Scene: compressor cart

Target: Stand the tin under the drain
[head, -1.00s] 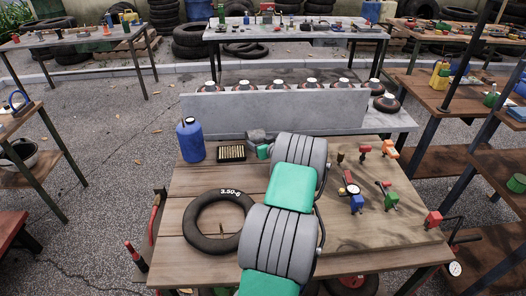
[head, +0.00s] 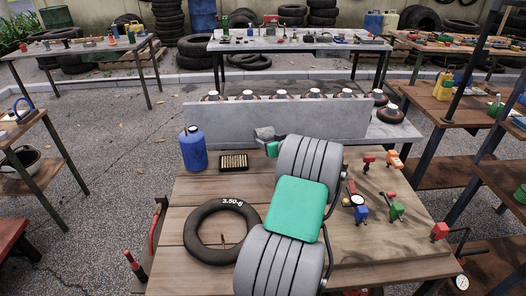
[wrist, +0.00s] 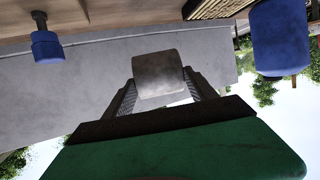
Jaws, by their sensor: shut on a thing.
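A grey, block-like thing, which I take for the tin (wrist: 157,70), is between the two fingers of my gripper (wrist: 160,88) in the wrist view. My gripper is shut on it. In the head view the tin (head: 264,133) is at the far edge of the wooden table (head: 190,268), in front of the grey wall-like panel (head: 230,118). I cannot pick out the drain for sure. Whether the tin touches anything below it cannot be told.
A blue can (head: 193,150) and a tray of small brass pieces (head: 234,161) stand left of my gripper. A black tyre (head: 222,232) lies on the table at front left. Several coloured fittings, including a blue one (head: 361,214), are at right. Round parts line the panel's far side.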

